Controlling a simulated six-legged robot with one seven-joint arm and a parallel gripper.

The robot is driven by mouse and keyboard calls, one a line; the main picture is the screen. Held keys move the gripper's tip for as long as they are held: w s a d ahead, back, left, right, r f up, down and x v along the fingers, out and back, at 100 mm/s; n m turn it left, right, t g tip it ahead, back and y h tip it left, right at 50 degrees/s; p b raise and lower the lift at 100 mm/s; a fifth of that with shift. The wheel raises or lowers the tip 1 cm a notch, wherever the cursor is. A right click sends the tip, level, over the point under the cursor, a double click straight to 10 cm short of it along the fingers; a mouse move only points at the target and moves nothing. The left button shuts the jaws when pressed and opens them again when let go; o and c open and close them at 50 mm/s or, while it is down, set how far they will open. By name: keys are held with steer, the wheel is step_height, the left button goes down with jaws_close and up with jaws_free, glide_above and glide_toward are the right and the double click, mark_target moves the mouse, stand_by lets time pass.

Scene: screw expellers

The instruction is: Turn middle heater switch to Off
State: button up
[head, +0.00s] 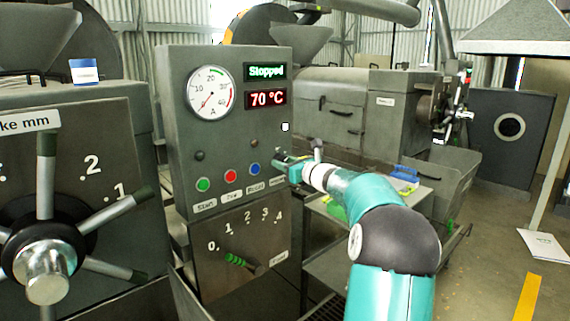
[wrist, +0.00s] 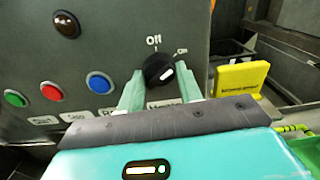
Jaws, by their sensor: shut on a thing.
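The heater switch (wrist: 158,69) is a round black knob with a white mark on the grey control panel (wrist: 100,22), close up in the wrist view. "Off" is printed above it and "On" to its upper right. The short white mark slants up to the right, more toward "On" than "Off". My gripper (wrist: 158,88) has its two green fingers on either side of the knob and is shut on it. The label below the knob is partly hidden by my gripper. In the head view my gripper (head: 283,167) reaches the panel's lower right edge and hides the knob.
Red (wrist: 53,91), green (wrist: 16,98) and blue (wrist: 98,83) buttons sit left of the knob, with a dark lamp (wrist: 66,24) above. A yellow block (wrist: 241,79) stands to its right. The panel's displays (head: 266,72) read "Stopped" and 70 °C. A lever (head: 240,262) is below.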

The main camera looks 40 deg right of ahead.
steer(key=n, duration=1.1)
steer(key=shift+n, duration=0.3)
stand_by(0.5)
steer(key=o, duration=1)
steer(key=shift+s, duration=0.1)
steer(key=s, duration=1.3)
steer(key=shift+s+d, duration=0.25)
steer(key=shift+s, duration=0.1)
